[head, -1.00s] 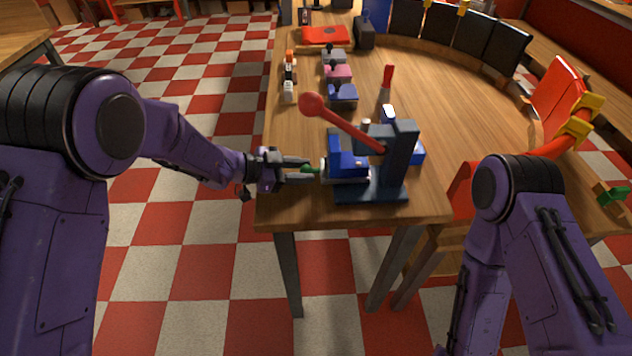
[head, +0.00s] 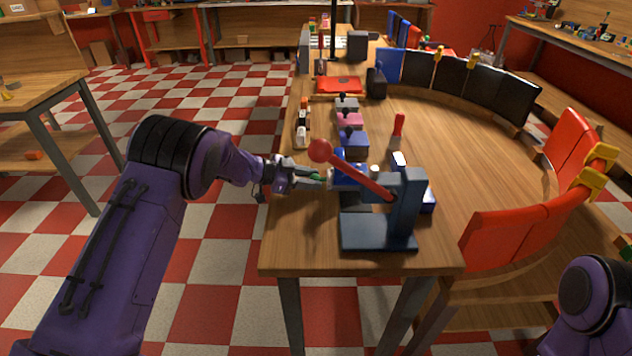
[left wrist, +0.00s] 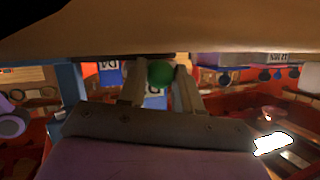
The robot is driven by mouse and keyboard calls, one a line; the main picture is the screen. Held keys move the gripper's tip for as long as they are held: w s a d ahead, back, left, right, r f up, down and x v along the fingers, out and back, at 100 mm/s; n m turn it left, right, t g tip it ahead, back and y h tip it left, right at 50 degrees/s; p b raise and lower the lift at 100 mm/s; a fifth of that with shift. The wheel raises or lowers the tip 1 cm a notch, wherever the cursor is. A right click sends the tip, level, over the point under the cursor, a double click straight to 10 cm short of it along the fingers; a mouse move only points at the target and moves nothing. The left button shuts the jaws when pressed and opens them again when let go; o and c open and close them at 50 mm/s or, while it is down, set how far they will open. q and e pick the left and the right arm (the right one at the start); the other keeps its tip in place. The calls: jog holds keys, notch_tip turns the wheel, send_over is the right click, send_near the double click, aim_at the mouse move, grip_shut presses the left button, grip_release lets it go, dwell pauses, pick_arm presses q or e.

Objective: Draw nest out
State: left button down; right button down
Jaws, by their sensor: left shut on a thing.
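The blue nest (head: 347,182) is near the left side of the press, partly behind the red-knobbed lever (head: 362,180). My left gripper (head: 317,176) reaches in from the left and is shut on its green knob. In the left wrist view the green knob (left wrist: 160,73) sits between the two fingertips, with blue, labelled faces behind it. The press has a dark blue upright (head: 405,208) and a flat base plate (head: 375,235), whose top shows bare. The nest appears clear of this plate, but its exact height is hard to tell. My right gripper is out of view.
Blocks with black knobs, including a pink one (head: 349,121), stand behind the press. A small red upright piece (head: 398,125) and a red case (head: 339,85) are farther back. Black and red panels line the curved table's right side. The table's middle is clear.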

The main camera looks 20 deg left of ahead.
pick_arm(q)
jog(key=shift+w+a+r, duration=0.15)
jog(key=shift+r, duration=0.1)
jog(key=c, duration=0.9)
grip_release()
jog(key=shift+c, duration=0.2)
jog(key=shift+o, duration=0.8)
jog(key=shift+w+f, duration=0.15)
jog(key=shift+f, duration=0.05)
jog(key=shift+s+a+r, duration=0.1)
jog(key=shift+s+a, duration=0.2)
jog(key=b+v, duration=0.1)
jog(key=v, duration=0.8)
jog(key=shift+s+a+r, duration=0.15)
jog(key=shift+a, duration=0.15)
